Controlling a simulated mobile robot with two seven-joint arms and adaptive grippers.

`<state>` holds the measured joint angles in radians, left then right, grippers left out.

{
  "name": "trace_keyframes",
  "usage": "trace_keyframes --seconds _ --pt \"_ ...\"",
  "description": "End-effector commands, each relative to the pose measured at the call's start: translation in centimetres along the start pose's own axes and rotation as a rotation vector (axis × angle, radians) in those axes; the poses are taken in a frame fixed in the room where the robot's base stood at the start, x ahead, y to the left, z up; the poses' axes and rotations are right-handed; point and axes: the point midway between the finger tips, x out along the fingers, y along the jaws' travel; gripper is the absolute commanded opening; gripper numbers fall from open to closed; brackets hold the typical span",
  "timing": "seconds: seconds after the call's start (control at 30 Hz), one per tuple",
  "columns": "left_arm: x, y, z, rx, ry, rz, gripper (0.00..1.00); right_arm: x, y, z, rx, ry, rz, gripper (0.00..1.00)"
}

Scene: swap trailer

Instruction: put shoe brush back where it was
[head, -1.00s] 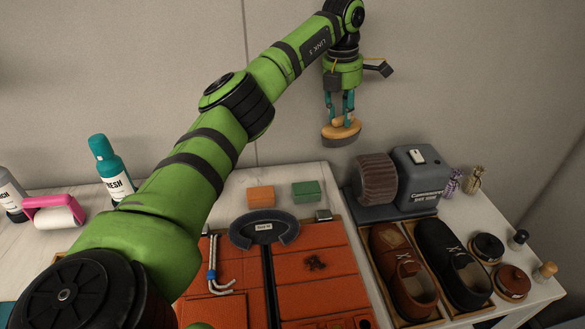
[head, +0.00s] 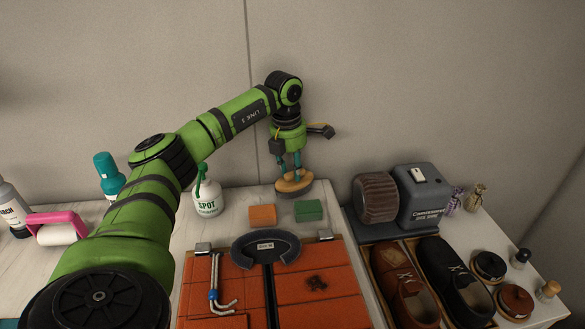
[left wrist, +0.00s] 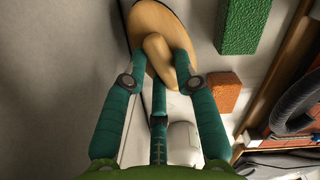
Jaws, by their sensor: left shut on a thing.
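The shoe brush (head: 294,186) has a tan wooden top with a knob handle and a dark underside. My left gripper (head: 289,170) is shut on its handle and holds it near the back wall, just behind the green and orange blocks. In the left wrist view the brush's tan top (left wrist: 150,30) shows between the teal fingers (left wrist: 160,84). The head view does not clearly show whether the brush touches the table. My right gripper is in neither current view.
An orange block (head: 262,215) and a green block (head: 308,210) lie in front of the brush. A white SPOT bottle (head: 206,198) stands to the left. A grey polishing machine (head: 424,198) and brown and black shoes (head: 405,290) are to the right.

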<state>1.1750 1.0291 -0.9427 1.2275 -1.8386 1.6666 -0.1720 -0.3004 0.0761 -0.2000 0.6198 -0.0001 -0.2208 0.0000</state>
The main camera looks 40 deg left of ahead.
Motion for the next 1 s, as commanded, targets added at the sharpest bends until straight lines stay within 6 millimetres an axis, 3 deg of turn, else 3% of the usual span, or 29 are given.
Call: trace_keyframes --seconds 0.47,0.5,0.53,0.57,0.87,1.0 --pt "1.25 0.03 -0.10 0.000 -0.001 0.001 0.00 -0.06 0.35 0.11 0.000 -0.001 0.004 0.40" --pt "1.25 0.03 -0.09 0.000 -0.001 0.001 0.37 -0.08 0.36 0.11 0.000 -0.001 0.005 0.40" --pt "1.22 0.03 -0.09 0.000 -0.001 0.001 0.49 -0.10 0.36 0.11 0.000 -0.001 0.005 0.40" --pt "1.22 0.03 -0.09 0.000 -0.001 0.001 0.53 -0.10 0.36 0.10 0.000 -0.001 0.005 0.40" --pt "1.17 0.01 -0.08 0.000 -0.001 0.001 0.53 -0.12 0.36 0.08 -0.001 -0.001 0.005 0.40" --pt "0.28 0.04 0.00 0.000 -0.003 0.001 0.53 -0.12 0.35 0.07 -0.001 0.000 0.004 0.40"
